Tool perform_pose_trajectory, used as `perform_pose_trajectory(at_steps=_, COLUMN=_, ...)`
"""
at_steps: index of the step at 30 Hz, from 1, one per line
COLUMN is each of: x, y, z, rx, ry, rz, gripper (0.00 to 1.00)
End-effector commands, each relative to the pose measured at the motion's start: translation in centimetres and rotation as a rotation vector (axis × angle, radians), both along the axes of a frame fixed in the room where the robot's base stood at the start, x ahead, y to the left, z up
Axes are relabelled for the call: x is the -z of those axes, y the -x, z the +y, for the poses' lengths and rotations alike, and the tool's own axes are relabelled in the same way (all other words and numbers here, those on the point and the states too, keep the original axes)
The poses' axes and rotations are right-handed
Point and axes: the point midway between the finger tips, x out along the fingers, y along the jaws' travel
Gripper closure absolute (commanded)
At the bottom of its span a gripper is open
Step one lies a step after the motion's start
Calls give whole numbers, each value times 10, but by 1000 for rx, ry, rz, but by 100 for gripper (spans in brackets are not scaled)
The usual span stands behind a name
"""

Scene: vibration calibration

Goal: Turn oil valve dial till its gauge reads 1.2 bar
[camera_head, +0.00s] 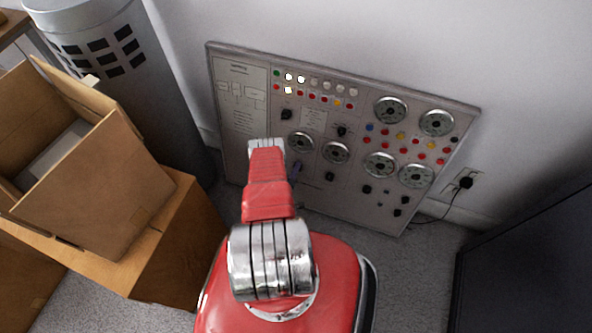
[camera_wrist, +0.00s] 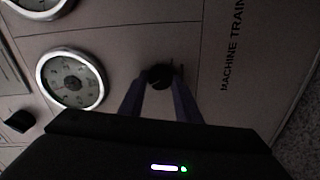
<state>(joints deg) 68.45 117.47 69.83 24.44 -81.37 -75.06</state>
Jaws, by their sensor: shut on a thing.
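A black dial (camera_wrist: 159,76) on the control panel sits between my fingertips in the wrist view. My gripper (camera_wrist: 162,80) is shut on this dial, one finger on each side. A round gauge with a silver rim (camera_wrist: 72,80) is left of the dial in the wrist view. Its reading is too small and dark to tell. In the head view my red arm reaches the lower left part of the panel (camera_head: 240,150). No label naming the oil valve is readable.
Several other gauges, black knobs and coloured lamps fill the panel, including a gauge (camera_head: 390,109) at upper right. A dark cabinet (camera_head: 530,270) stands at lower right.

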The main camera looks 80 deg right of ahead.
Motion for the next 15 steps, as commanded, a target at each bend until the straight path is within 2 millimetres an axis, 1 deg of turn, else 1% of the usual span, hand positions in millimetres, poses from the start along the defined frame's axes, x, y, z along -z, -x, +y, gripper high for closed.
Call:
perform_pose_trajectory(at_steps=6, x=2, y=1, z=2, rx=-13, ry=-13, rz=68, gripper=92)
perform_pose_trajectory(at_steps=15, x=3, y=1, z=3, rx=-16, ry=-15, rz=81, gripper=92)
